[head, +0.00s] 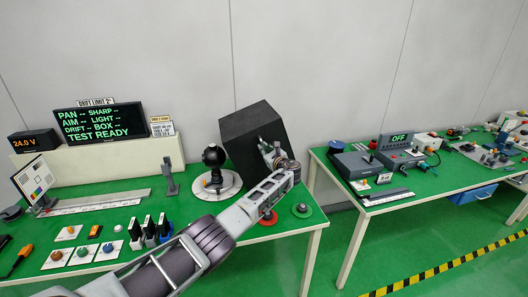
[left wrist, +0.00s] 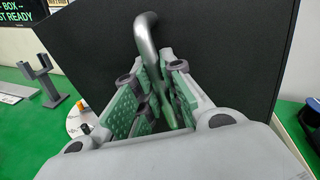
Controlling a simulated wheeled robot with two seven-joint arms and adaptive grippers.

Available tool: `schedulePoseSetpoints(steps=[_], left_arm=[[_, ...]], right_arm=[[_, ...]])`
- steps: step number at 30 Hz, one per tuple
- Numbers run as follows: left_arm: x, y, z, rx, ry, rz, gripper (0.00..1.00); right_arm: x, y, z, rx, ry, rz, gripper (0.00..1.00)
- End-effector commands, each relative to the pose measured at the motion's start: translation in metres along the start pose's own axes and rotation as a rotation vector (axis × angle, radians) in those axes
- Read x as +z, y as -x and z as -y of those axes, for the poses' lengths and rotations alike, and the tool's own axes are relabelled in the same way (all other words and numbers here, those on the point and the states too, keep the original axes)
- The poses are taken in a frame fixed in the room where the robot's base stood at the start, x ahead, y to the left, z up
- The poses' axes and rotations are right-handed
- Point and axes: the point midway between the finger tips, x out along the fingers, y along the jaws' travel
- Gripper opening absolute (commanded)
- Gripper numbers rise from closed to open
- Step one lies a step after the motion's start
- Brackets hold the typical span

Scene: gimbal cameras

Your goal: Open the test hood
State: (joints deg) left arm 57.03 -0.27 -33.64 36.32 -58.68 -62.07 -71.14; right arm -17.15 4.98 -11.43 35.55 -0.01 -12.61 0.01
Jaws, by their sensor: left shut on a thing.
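The test hood (head: 240,130) is a black box at the right end of the near green table, just right of the gimbal camera. It looks tilted in the head view. In the left wrist view its dark face (left wrist: 225,50) fills most of the background. A curved grey metal handle (left wrist: 147,45) stands out from that face. My left gripper (head: 270,152) is at the hood's front face. In the left wrist view its green-padded fingers (left wrist: 160,100) are shut around the handle. The hood's lower edge is partly hidden by my arm. My right gripper is not in view.
The black gimbal camera (head: 213,157) stands on a round white base beside the hood. A display (head: 100,122) reads TEST READY. A second table (head: 430,185) with devices stands to the right, across a gap.

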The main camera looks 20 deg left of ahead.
Motion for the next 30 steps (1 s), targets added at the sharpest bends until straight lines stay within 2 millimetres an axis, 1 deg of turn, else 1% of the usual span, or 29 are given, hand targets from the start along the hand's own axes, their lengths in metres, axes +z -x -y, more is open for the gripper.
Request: schedulePoseSetpoints(steps=[8, 9, 11, 17, 21, 30], left_arm=[[0.0, 0.0, 0.001, -0.001, 0.001, -0.001, 0.0], [0.0, 0.0, 0.001, -0.001, 0.001, -0.001, 0.14], [0.0, 0.0, 0.001, -0.001, 0.001, -0.001, 0.21], [0.0, 0.0, 0.0, 0.0, 0.001, -0.001, 0.21], [0.0, 0.0, 0.0, 0.0, 0.0, -0.001, 0.21], [-0.001, 0.007, 0.0, 0.0, 0.0, 0.0, 0.21]], right_arm=[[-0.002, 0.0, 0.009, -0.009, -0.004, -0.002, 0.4], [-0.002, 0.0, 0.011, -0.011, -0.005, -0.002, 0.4], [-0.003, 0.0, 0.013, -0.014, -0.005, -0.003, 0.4], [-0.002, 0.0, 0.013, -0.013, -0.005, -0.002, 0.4], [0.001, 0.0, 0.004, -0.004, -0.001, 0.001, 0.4], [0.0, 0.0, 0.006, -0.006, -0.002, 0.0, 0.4]])
